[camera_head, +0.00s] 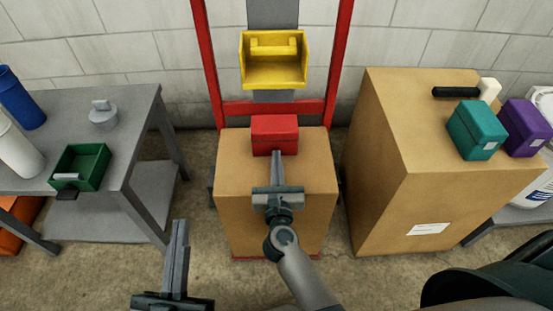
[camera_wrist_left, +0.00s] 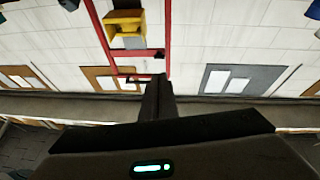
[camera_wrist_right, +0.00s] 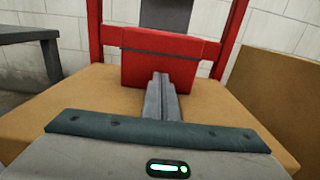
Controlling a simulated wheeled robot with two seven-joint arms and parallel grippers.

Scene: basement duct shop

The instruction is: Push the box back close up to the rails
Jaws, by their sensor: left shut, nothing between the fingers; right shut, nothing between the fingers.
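The red box (camera_head: 275,135) sits upright on the far part of a large cardboard carton's top (camera_head: 235,185). Behind it stand the red rails (camera_head: 338,60), two uprights with a crossbar. It overlaps the crossbar in the head view, so I cannot tell the gap. My right gripper (camera_head: 277,153) is shut and empty, its tips at the middle of the box's near face. In the right wrist view the tips (camera_wrist_right: 160,76) overlap the lower face of the red box (camera_wrist_right: 185,62); contact is unclear. My left gripper (camera_head: 180,224) is shut and empty, low, left of the carton.
A yellow bin (camera_head: 273,75) hangs between the rails above the box. On the left, a grey table (camera_head: 125,110) carries a green bin (camera_head: 92,170) and bottles. On the right, a taller carton (camera_head: 385,150) bears a teal box (camera_head: 475,130) and a purple box (camera_head: 525,125).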

